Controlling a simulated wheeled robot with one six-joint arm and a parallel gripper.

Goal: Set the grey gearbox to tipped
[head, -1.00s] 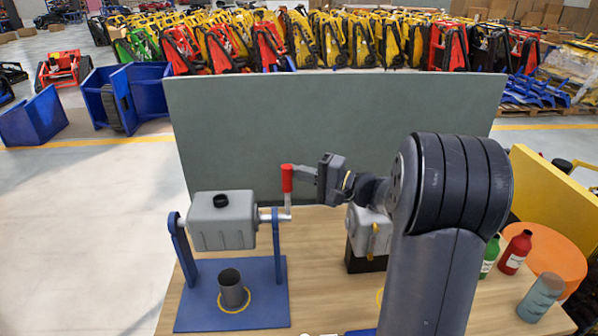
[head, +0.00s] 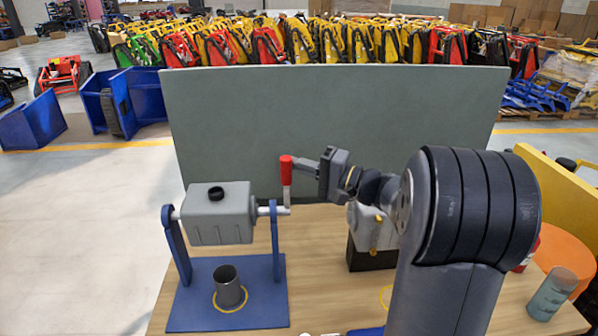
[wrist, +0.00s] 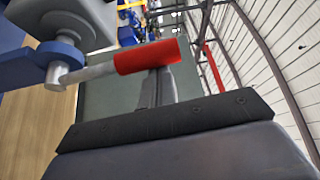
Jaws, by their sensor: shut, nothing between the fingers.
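The grey gearbox (head: 220,218) hangs level between two blue uprights on a blue base plate (head: 190,305), with its black cap on top. A crank with a red handle (head: 286,170) stands upright at its right end. It also shows in the wrist view, where the red handle (wrist: 146,57) lies across the front of my fingers. My gripper (head: 297,163) is shut and empty, its tips at or very near the handle's right side. I cannot tell whether they touch. A dark cup (head: 229,288) stands in a yellow ring under the gearbox.
A second grey unit (head: 370,222) on a black block stands to the right, partly behind my arm. A grey-green panel (head: 330,115) closes off the back. A grey-blue bottle (head: 551,294) and an orange disc (head: 568,258) are at the right.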

